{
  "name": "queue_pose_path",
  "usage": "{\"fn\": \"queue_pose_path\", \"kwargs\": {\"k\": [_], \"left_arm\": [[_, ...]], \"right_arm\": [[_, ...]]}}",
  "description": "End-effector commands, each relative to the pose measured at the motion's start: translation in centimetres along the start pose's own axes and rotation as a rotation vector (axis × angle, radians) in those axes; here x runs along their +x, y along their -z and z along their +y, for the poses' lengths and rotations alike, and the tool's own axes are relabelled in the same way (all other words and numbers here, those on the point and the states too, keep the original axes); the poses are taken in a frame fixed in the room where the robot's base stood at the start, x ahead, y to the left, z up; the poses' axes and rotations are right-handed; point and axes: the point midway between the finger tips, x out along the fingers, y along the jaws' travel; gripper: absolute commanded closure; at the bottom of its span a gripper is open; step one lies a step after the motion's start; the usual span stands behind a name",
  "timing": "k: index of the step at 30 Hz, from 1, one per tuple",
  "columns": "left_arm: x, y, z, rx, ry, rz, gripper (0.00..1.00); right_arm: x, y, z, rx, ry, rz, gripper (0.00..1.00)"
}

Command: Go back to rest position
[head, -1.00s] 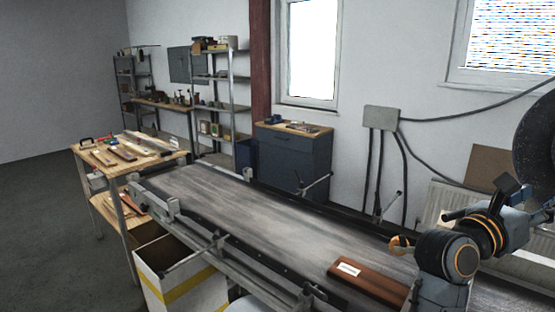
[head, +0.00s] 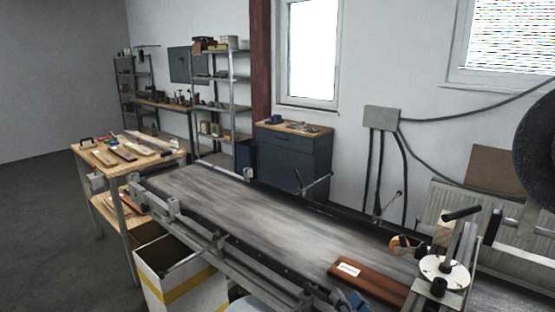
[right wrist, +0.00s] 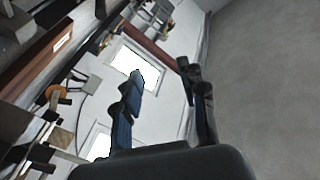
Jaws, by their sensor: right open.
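My right gripper (head: 346,300) shows only in part at the bottom edge of the head view, in front of the near rail of the conveyor (head: 250,208). In the right wrist view its two fingers (right wrist: 162,74) stand apart with nothing between them. A reddish-brown wooden piece (head: 380,286) with a white label lies on the belt, just beyond and right of the gripper. I cannot tell from the head view how far above the rail the gripper is. My left gripper is not in view.
A white box with a yellow stripe (head: 180,285) stands before the conveyor. A wooden workbench (head: 165,158) with boards is at the left. A labelling device with a round white plate (head: 443,272) and a tape roll stands at the conveyor's right end. Open floor lies left.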

Motion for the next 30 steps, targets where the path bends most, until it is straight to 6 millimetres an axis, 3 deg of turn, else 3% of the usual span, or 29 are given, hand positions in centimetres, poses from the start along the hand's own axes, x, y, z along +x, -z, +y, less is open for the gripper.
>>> {"fn": "queue_pose_path", "kwargs": {"k": [1, 3, 7, 12, 19, 20, 24, 30], "left_arm": [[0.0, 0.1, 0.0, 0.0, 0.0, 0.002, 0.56], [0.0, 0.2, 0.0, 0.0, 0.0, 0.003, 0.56], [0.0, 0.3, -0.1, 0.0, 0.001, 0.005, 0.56], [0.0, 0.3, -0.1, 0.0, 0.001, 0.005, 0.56], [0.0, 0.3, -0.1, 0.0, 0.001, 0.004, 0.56], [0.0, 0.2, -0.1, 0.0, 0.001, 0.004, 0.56], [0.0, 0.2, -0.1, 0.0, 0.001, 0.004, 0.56], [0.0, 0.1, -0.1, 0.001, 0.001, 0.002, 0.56]], "right_arm": [[-1.3, -3.5, 1.2, -0.052, -0.056, -0.125, 0.59], [-3.5, -8.1, 2.9, -0.123, -0.135, -0.303, 0.59], [-8.9, -14.5, 6.0, -0.226, -0.272, -0.593, 0.59], [-15.8, -19.0, 8.7, -0.306, -0.411, -0.873, 0.59], [-24.4, -21.7, 10.6, -0.367, -0.565, -1.166, 0.59], [-25.1, -22.1, 10.9, -0.371, -0.58, -1.193, 0.59], [-23.7, -25.5, 13.3, -0.364, -0.573, -1.197, 0.59], [-23.1, -31.2, 17.0, -0.355, -0.573, -1.225, 0.59]]}}
